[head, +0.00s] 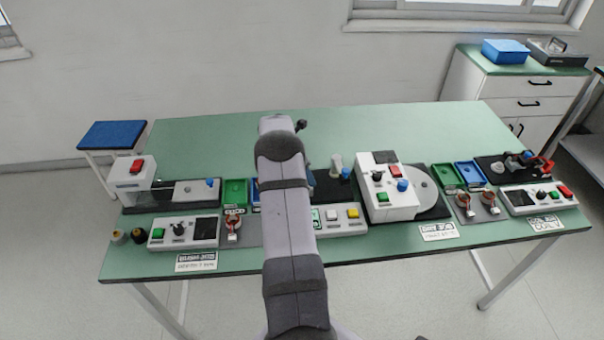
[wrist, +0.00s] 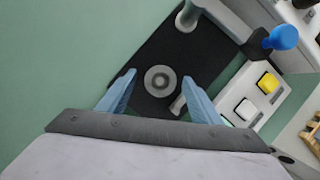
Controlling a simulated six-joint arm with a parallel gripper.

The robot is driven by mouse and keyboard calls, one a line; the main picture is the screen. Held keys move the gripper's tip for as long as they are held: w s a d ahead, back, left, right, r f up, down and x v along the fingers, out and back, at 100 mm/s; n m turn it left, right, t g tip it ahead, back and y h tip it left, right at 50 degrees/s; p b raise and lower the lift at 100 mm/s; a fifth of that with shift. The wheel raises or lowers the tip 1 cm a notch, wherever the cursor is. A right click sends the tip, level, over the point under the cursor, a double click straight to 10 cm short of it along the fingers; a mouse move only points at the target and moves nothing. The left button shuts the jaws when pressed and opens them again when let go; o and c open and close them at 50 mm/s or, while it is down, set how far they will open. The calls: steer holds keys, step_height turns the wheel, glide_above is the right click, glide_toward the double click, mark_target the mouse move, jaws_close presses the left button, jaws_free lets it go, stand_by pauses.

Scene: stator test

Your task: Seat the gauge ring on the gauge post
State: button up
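In the wrist view, a round grey piece with concentric circles (wrist: 160,81) lies on a black base plate (wrist: 150,50), between the lines of my two fingers. It looks like the gauge ring, but I cannot tell whether a post stands inside it. A grey upright cylinder (wrist: 187,18) stands at the far edge of the plate; it may be the gauge post. A smaller grey piece (wrist: 178,105) shows beside my right finger. My gripper (wrist: 159,77) is open, its light blue fingers apart with nothing clamped. In the head view my arm hides the gripper and the round piece.
A white box with a yellow button (wrist: 268,83) and white button (wrist: 247,109) is right of the plate, with a blue knob (wrist: 284,38) above them. The green table (wrist: 60,60) is bare at left. Other stations, including a green tray (head: 236,192), line the table front.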

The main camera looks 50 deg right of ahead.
stand_by(0.3)
steer(key=b+v, duration=0.2)
steer(key=v, duration=0.5)
steer(key=shift+r, duration=0.2)
stand_by(0.6)
